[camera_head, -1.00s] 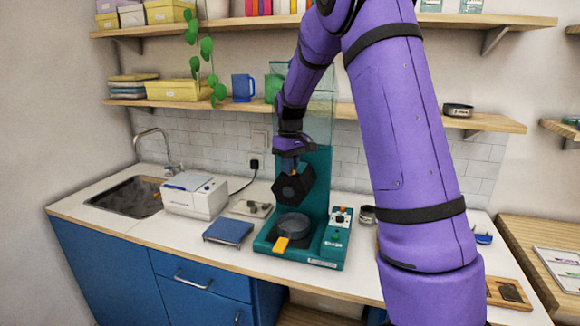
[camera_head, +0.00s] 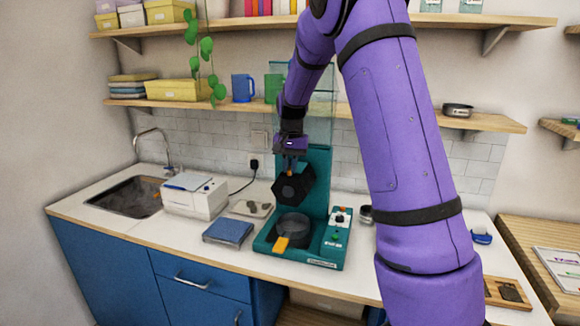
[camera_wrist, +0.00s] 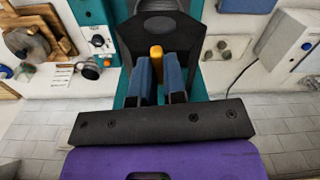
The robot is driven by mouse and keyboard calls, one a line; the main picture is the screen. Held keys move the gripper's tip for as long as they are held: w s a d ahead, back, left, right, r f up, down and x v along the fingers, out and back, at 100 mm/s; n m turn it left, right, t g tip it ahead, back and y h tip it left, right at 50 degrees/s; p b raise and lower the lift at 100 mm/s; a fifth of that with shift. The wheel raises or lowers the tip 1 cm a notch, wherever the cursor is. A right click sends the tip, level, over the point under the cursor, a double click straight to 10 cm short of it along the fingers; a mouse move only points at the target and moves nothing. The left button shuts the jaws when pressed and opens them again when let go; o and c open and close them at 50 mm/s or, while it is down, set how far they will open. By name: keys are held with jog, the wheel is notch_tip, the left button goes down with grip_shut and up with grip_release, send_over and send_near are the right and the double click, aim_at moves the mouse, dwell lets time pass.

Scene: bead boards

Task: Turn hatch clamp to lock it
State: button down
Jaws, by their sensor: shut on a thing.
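A teal machine (camera_head: 318,200) stands on the counter, with a black hexagonal part (camera_head: 293,187) on its front. An orange piece, seemingly the hatch clamp (camera_head: 290,173), shows at the top of that black part. In the wrist view the orange clamp (camera_wrist: 156,52) stands between the blue fingers of my gripper (camera_wrist: 158,74), in front of the black part (camera_wrist: 160,28). My gripper (camera_head: 291,163) comes from above and is shut on the clamp. The fingers hide the clamp's lower part.
A yellow-orange tab (camera_head: 281,243) sticks out at the machine's front, beside a round dark cup (camera_head: 293,228). A control panel (camera_head: 338,230) is at its right. A blue book-like block (camera_head: 228,231) and a white box device (camera_head: 194,196) lie left.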

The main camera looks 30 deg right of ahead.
jog(key=shift+m, duration=0.8)
jog(key=c, duration=1.2)
grip_release()
jog(key=r, duration=1)
jog(key=shift+d+r, duration=0.2)
jog(key=shift+r, duration=0.15)
jog(key=shift+s, duration=0.1)
